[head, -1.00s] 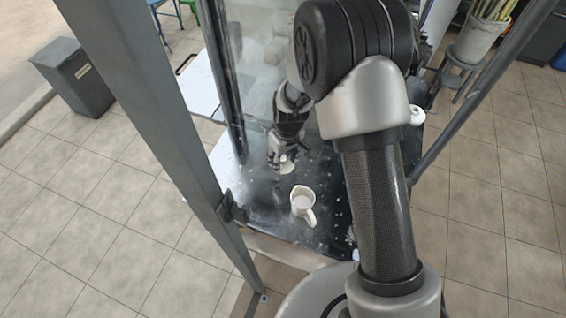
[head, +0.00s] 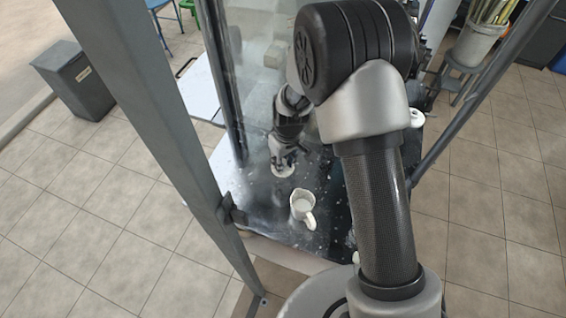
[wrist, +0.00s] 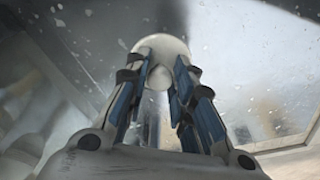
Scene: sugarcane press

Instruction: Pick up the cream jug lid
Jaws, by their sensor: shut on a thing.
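The cream jug lid (head: 283,171) is a small pale disc at the end of my gripper (head: 284,160) in the head view. In the wrist view the round lid (wrist: 163,50) sits at the fingertips, and my gripper (wrist: 160,75) is shut on its near part. The cream jug (head: 303,206) stands open and upright on the dark speckled counter (head: 262,215), in front of and a little right of the lid. Its handle points to the lower right. Whether the lid touches the counter I cannot tell.
A grey post (head: 170,130) rises at the left of the counter, and a glass panel (head: 252,70) stands behind it. A white item (head: 416,117) lies at the counter's right, partly behind my arm. A bin (head: 75,80) stands on the tiled floor.

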